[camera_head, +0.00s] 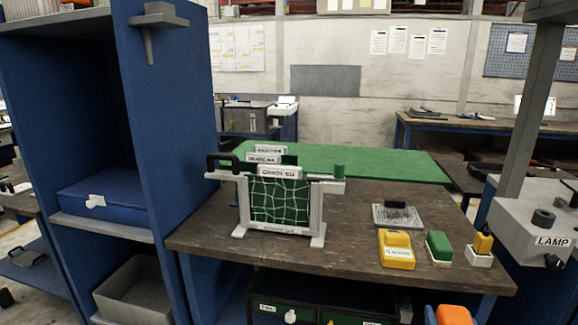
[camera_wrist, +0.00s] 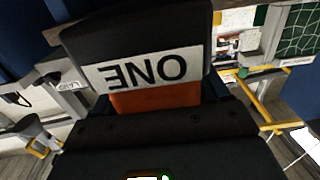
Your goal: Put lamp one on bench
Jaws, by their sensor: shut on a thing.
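Lamp one (camera_wrist: 150,70) fills the upper middle of the wrist view, a black block with a white label reading "ONE" upside down and an orange part below it. My gripper (camera_wrist: 157,102) is shut on the orange part; the dark jaws hide some of it. The bench (camera_head: 350,245) has a dark wooden top and stands across the middle of the head view. My gripper is not clearly visible in the head view; an orange piece (camera_head: 453,315) shows at its bottom edge, and I cannot tell whether it is lamp one.
A blue cabinet (camera_head: 165,130) stands left; a grey unit labelled "LAMP" (camera_head: 540,220) stands right.

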